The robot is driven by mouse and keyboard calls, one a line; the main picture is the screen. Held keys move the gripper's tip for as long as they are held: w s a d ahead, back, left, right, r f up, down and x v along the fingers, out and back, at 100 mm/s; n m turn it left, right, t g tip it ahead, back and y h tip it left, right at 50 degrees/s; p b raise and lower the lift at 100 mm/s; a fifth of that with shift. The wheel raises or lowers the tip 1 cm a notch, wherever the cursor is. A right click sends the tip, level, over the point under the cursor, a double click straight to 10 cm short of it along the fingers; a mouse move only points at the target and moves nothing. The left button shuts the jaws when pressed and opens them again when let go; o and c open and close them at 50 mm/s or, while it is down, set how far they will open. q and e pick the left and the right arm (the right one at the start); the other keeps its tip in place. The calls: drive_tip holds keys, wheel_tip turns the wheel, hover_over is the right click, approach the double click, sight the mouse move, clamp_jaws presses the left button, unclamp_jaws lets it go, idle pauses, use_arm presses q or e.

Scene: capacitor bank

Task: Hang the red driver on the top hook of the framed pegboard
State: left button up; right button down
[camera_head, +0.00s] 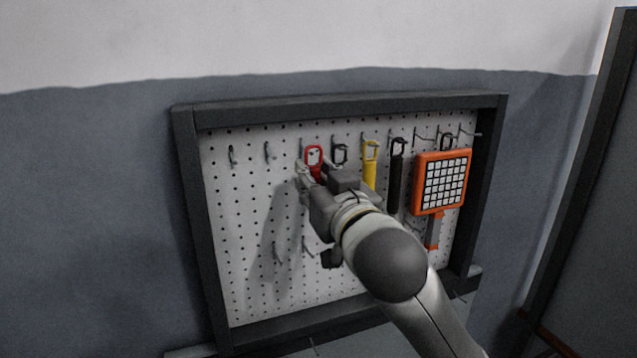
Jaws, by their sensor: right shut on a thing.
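The red driver (314,154) shows its red loop end near the top row of hooks on the framed pegboard (245,210). My right gripper (312,176) is shut on the red driver just below the loop, close to the board. The loop is upright and lies at the height of the top hooks; I cannot tell whether a hook passes through it. The lower part of the driver is hidden behind the gripper. Bare top hooks (232,155) and (268,152) stick out to its left. My left gripper is not in view.
Right of the driver hang a black-looped tool (340,154), a yellow tool (369,165), a black tool (394,178) and an orange tool with a white grid (440,183). Lower hooks (307,249) stick out below. The dark frame (195,230) surrounds the board.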

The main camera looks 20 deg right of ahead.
drive_tip(key=shift+w, duration=0.4)
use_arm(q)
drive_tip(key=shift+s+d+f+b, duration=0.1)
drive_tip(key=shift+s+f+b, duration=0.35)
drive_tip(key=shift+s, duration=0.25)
use_arm(e)
drive_tip(key=shift+w+f, duration=0.3)
drive_tip(key=shift+w, duration=0.35)
drive_tip(key=shift+w+f, duration=0.3)
drive_tip(key=shift+w, duration=0.3)
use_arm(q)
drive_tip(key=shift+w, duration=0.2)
use_arm(e)
drive_tip(key=c, duration=1.1)
unclamp_jaws()
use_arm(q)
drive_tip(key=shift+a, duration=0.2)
use_arm(e)
drive_tip(key=shift+s, duration=0.1)
